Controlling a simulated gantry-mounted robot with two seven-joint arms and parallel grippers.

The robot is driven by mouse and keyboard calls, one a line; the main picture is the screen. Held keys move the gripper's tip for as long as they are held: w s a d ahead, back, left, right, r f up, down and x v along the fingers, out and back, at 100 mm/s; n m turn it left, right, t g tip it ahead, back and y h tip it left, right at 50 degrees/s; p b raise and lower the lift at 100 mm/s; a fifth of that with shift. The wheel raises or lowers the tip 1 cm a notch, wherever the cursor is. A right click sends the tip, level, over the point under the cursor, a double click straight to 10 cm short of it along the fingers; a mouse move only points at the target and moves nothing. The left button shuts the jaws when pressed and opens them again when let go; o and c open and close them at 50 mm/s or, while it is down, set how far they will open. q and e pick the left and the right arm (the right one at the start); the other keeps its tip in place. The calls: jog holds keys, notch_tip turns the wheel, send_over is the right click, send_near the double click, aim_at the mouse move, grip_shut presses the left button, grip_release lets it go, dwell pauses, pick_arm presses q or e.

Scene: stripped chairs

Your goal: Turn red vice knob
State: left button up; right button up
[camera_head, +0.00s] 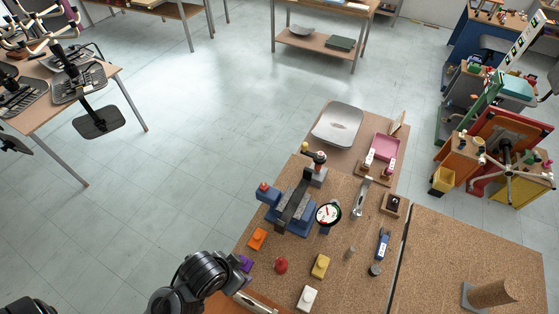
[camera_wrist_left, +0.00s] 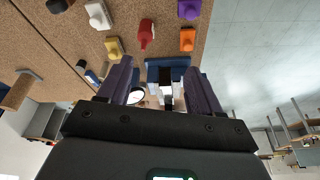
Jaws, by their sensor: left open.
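A blue vice (camera_head: 284,220) with a grey jaw bar stands on the cork-topped bench. A red knob (camera_head: 263,187) sits at its left end. A separate red piece (camera_head: 281,265) lies in front of the vice and also shows in the left wrist view (camera_wrist_left: 146,35). In the left wrist view, my left gripper (camera_wrist_left: 158,68) is open, with nothing between its two dark purple fingers. Part of the blue vice (camera_wrist_left: 168,63) shows beyond them. I cannot make out the vice's red knob there. In the head view my left arm reaches the bench's near left edge. My right gripper is not in view.
Orange (camera_head: 257,238), purple, yellow (camera_head: 320,266) and white (camera_head: 308,297) blocks lie in front of the vice. A round dial gauge (camera_head: 328,214) stands at its right. A grey chair seat (camera_head: 338,125) and pink tray (camera_head: 385,147) lie behind. Open floor is at the left.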

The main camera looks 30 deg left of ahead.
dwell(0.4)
pick_arm(q)
jog(key=m+g+b, duration=0.4)
jog(key=m+b, duration=0.9)
jog(key=m, duration=0.1)
send_near(264, 187)
notch_tip(264, 187, down, 8)
jog(key=shift+d+f+p, duration=0.1)
jog(key=shift+f+p, duration=0.1)
jog(key=shift+p, duration=0.25)
